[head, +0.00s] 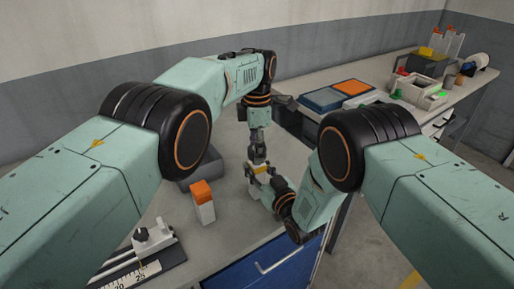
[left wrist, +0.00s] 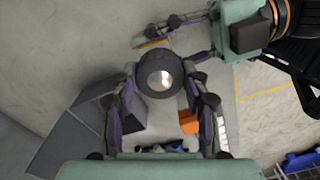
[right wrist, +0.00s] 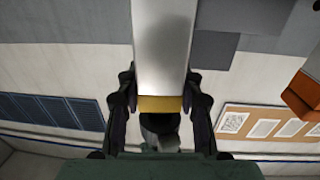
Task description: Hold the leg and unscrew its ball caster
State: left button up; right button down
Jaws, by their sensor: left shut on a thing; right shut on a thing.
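The leg (right wrist: 163,45) is a pale silver bar with a yellow band at one end, between my right gripper's fingers in the right wrist view. My right gripper (right wrist: 160,88) is shut on it; it also shows in the head view (head: 268,178). The ball caster (left wrist: 160,82) is a dark round housing with a shiny ball, seen end-on in the left wrist view. My left gripper (left wrist: 160,104) points down from above and is shut on the caster. In the head view the left gripper (head: 258,158) meets the leg's yellow end, and the caster is mostly hidden.
An orange-topped white box (head: 202,205) and a dark grey block (head: 200,170) stand on the bench left of the grippers. A scale fixture (head: 150,250) lies at the front left. Blue and orange trays (head: 338,95) sit behind right. A blue drawer (head: 270,270) is below the bench edge.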

jog(key=shift+f, duration=0.1)
pick_arm(q)
jog(key=shift+r, duration=2)
pick_arm(e)
jog(key=c, duration=0.8)
grip_release()
